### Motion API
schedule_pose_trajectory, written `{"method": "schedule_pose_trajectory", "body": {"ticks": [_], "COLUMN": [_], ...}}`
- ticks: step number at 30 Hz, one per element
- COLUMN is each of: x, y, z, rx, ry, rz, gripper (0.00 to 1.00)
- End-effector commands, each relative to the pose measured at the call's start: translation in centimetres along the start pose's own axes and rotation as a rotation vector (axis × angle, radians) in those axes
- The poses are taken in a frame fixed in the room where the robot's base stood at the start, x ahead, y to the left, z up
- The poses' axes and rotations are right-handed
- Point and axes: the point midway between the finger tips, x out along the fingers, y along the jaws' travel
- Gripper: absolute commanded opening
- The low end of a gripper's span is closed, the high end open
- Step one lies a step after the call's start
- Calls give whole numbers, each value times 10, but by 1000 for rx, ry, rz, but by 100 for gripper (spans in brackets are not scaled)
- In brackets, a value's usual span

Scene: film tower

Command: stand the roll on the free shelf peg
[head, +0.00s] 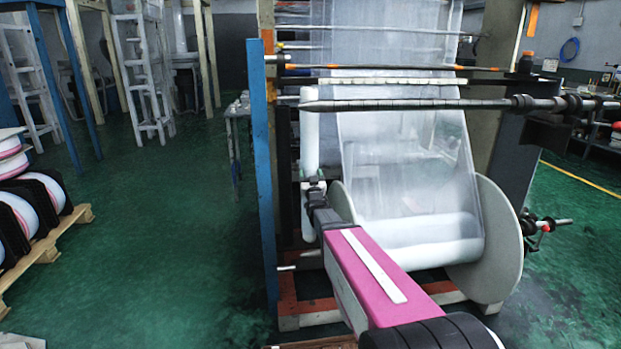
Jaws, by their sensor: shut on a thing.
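A slim white roll (309,140) stands upright in front of the film machine, left of the hanging film. My gripper (314,184) is shut on it around mid-height, at the end of my pink and grey arm. The roll's upper part shows above the jaws and a shorter part shows below them. The jaws and arm hide part of its middle and lower right side. I cannot make out a shelf with a free peg in this view.
The machine's blue post (262,170) stands just left of the roll. A large film reel (498,240) is behind my arm. A long dark bar (420,104) crosses above. A pallet (45,250) with white rolls is at far left. Green floor between is clear.

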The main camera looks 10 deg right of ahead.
Motion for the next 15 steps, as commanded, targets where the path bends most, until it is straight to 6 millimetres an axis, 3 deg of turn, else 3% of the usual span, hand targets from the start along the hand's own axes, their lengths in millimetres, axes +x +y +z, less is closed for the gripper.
{"method": "schedule_pose_trajectory", "body": {"ticks": [15], "x": [25], "y": [5], "z": [10], "rx": [1], "ry": [5], "rz": [0], "gripper": [6]}}
